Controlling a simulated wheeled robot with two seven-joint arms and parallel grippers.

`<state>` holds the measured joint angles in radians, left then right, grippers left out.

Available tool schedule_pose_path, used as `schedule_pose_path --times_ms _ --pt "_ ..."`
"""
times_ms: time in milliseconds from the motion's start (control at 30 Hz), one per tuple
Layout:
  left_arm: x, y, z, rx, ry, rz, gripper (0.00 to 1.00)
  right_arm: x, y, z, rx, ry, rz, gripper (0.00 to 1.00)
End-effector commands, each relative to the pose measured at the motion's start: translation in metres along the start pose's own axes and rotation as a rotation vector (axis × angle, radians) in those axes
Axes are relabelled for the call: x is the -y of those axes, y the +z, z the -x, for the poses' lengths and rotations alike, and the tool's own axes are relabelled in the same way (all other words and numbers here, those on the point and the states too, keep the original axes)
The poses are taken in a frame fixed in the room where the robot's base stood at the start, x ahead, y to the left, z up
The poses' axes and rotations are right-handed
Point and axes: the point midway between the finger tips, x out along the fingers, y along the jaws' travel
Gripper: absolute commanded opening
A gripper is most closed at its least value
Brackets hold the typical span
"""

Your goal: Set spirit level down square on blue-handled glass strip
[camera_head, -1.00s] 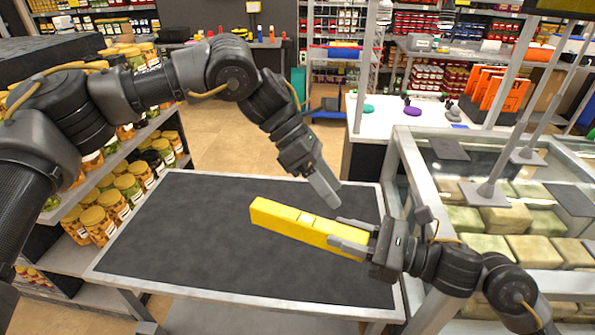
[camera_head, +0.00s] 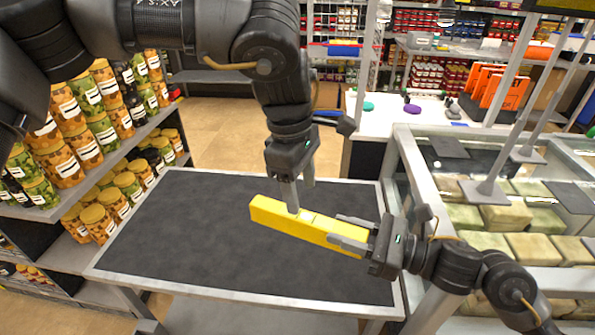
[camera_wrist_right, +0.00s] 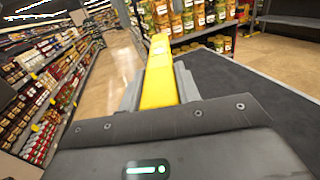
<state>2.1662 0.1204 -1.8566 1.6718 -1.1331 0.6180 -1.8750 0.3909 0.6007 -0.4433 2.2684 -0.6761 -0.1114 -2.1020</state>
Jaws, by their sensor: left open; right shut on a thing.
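The yellow spirit level (camera_head: 275,218) is held over the dark-topped table, its long body reaching left from my right gripper (camera_head: 350,235). The right gripper is shut on its right end; in the right wrist view the level (camera_wrist_right: 159,75) stretches away between the jaws. My left gripper (camera_head: 299,194) is open and points down at the level's middle. One finger overlaps the level's top edge and the other shows behind it; I cannot tell whether they touch it. I cannot make out a blue-handled glass strip in either view.
The dark table top (camera_head: 180,240) is otherwise bare. A glass-topped case (camera_head: 470,155) with wrapped blocks stands close on the right. A white counter (camera_head: 385,125) with small coloured items is behind. Shelves of jars (camera_head: 105,195) stand on the left.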

Motion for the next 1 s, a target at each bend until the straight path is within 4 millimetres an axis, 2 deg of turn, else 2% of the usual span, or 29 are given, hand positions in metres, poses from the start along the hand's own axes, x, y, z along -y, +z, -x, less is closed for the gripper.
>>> schedule_pose_path --times_ms 33,200,400,600,900,1000 --pt "0.001 0.0 -0.012 -0.001 -0.006 0.0 0.58 0.0 0.001 0.0 0.002 0.0 0.0 0.05" --pt "0.0 0.0 -0.044 0.0 -0.004 0.0 0.58 0.0 0.001 0.0 0.002 0.0 0.001 0.05" --pt "0.0 0.0 -0.072 0.001 -0.002 0.001 0.58 0.0 0.001 0.0 0.002 0.0 0.0 0.05" --pt "0.0 0.0 -0.085 0.0 -0.002 0.001 0.58 0.0 0.001 0.0 0.002 0.0 0.001 0.05" --pt "0.0 0.0 -0.086 0.001 0.0 0.001 0.58 0.0 0.001 0.0 0.002 0.0 0.001 0.05" --pt "0.0 0.0 -0.086 0.001 0.0 0.001 0.45 0.0 0.001 0.0 0.002 0.0 0.001 0.05"
